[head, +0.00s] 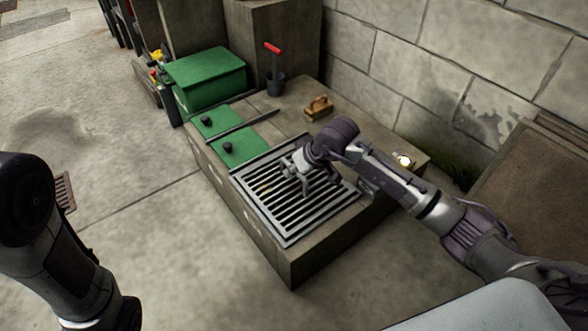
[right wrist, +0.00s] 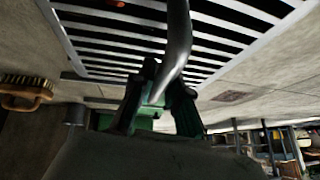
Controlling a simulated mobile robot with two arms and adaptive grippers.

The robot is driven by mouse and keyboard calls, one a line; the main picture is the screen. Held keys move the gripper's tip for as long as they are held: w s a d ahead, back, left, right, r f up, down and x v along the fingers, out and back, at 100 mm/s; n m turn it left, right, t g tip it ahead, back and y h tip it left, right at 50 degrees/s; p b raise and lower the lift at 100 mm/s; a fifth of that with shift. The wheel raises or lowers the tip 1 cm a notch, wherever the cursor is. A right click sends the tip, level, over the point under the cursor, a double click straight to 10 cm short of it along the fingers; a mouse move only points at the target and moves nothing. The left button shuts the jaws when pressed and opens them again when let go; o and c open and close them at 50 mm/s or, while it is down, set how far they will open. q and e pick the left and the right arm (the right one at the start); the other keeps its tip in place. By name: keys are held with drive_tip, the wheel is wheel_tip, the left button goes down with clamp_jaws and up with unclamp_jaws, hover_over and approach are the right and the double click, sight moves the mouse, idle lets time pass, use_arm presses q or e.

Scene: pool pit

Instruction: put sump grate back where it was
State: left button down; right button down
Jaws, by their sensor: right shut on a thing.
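The sump grate (head: 268,212) is a grey barred metal panel in a frame at the near end of the raised concrete block (head: 262,250). My right gripper (head: 303,182) is over the grate's middle, with its fingers pointing down. In the right wrist view the gripper (right wrist: 158,98) is shut on a curved metal bar that looks like the grate's handle (right wrist: 178,45). The grate's bars (right wrist: 110,45) fill the top of that view. Whether the grate sits fully flush in its frame cannot be told. My left arm shows at the left, but its gripper is out of view.
Green lids (head: 240,146) with black knobs lie beside the grate. A block wall (head: 440,60) rises behind.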

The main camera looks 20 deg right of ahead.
drive_tip(key=shift+f+b, duration=0.25)
drive_tip(key=shift+b, duration=0.05)
drive_tip(key=c, duration=1.1)
unclamp_jaws()
drive_tip(key=shift+f, duration=0.1)
